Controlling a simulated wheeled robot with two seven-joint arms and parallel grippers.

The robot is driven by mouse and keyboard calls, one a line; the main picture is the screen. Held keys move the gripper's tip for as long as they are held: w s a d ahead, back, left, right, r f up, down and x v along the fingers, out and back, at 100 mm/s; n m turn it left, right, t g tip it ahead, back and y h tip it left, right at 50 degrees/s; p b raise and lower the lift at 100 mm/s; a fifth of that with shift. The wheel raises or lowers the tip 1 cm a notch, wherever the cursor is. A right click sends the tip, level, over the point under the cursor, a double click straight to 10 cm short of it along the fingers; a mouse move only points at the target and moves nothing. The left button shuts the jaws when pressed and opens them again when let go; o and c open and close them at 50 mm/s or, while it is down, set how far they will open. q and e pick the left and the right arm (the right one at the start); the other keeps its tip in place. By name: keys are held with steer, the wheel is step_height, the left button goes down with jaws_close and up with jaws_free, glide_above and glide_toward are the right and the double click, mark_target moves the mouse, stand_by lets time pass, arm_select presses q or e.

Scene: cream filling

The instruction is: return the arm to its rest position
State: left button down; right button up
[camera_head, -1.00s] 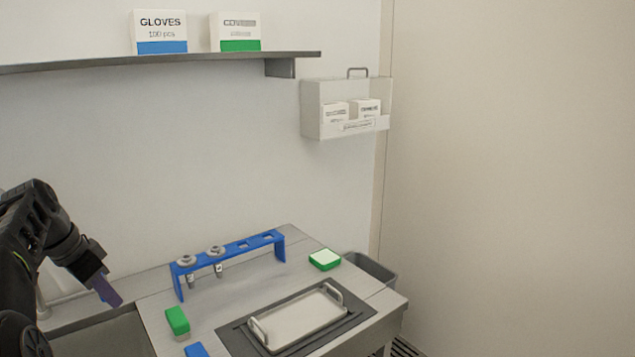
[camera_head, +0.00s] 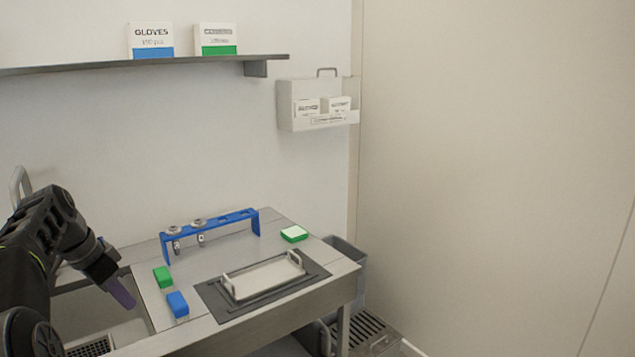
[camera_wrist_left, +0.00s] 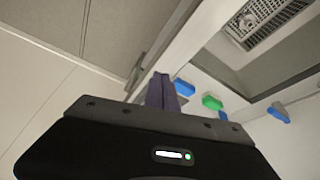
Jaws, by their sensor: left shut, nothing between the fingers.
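My left gripper (camera_head: 121,292) is in the lower left of the head view, at the end of my dark left arm. Its purple fingers are shut with nothing between them, and they point down over the sink area (camera_head: 88,318). In the left wrist view the shut fingers (camera_wrist_left: 163,92) stick up from the dark gripper body. The gripper is left of the green block (camera_head: 162,276) and the blue block (camera_head: 178,304) and touches neither. My right gripper is not in view.
A metal tray (camera_head: 264,276) lies on a dark mat (camera_head: 211,302) on the counter. A blue rack (camera_head: 240,216) holding nozzles stands behind. A green-and-white box (camera_head: 294,234) is at the back right. A grey bin (camera_head: 352,262) stands beside the counter.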

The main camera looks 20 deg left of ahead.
arm_select(q)
steer(key=w+d+f+n+h, duration=0.1)
steer(key=w+d+f, duration=0.25)
steer(key=f, duration=0.45)
steer(key=w+d+f, duration=0.3)
steer(key=w+f, duration=0.1)
steer(key=f, duration=0.4)
steer(key=w+d+f+n+g, duration=0.1)
steer(key=w+d+f+g, duration=0.1)
steer(key=d+f, duration=1.55)
steer(key=s+d+f+h, duration=0.1)
steer(key=s+d+f, duration=0.2)
steer(key=d, duration=0.2)
steer(key=s+d+f+n, duration=0.1)
steer(key=s+d+f, duration=0.2)
steer(key=d, duration=0.2)
steer(key=s+d+f+h, duration=0.1)
steer(key=s+d+f, duration=0.15)
steer(key=d, duration=0.35)
steer(key=s+d+f+n+g, duration=0.1)
steer(key=s+d+f, duration=0.2)
steer(key=s+d, duration=0.9)
steer(key=s, duration=0.2)
steer(key=shift+s+f, duration=0.4)
